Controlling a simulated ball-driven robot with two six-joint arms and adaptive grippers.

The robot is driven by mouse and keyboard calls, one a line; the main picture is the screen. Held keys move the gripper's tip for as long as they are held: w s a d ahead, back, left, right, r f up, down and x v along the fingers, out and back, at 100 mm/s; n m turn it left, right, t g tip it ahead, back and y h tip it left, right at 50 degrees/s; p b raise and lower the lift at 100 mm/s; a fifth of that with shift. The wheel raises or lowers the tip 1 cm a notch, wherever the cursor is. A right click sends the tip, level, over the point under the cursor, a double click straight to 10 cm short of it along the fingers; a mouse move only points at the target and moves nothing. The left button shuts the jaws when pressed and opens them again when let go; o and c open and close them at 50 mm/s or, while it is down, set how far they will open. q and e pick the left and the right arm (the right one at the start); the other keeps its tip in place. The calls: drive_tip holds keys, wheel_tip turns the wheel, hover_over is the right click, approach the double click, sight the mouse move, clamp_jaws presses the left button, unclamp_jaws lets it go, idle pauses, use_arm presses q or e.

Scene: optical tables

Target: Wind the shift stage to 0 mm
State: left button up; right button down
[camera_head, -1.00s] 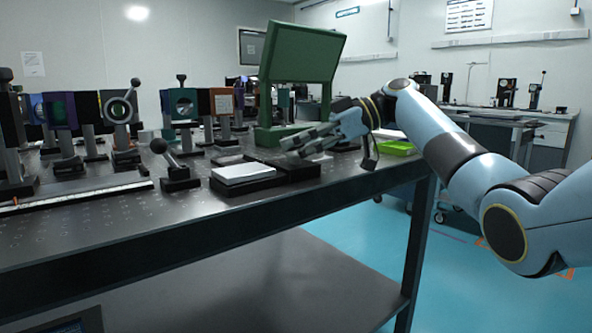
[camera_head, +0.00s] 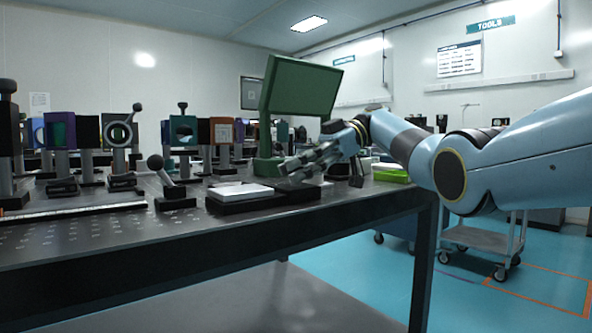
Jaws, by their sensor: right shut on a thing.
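My right gripper (camera_head: 308,165) reaches in from the right, in front of the green screen's foot and just above a low black block at the table's right end. Its fingers are shut on a small part, which looks like a knob but is mostly hidden by the fingers. The low black block (camera_head: 262,205) with a white plate (camera_head: 240,191) on top is probably the shift stage. I cannot read any scale or position on it. My left gripper is not in view.
The green screen (camera_head: 302,87) stands right behind the gripper.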

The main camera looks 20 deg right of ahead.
drive_tip(key=c, duration=1)
unclamp_jaws()
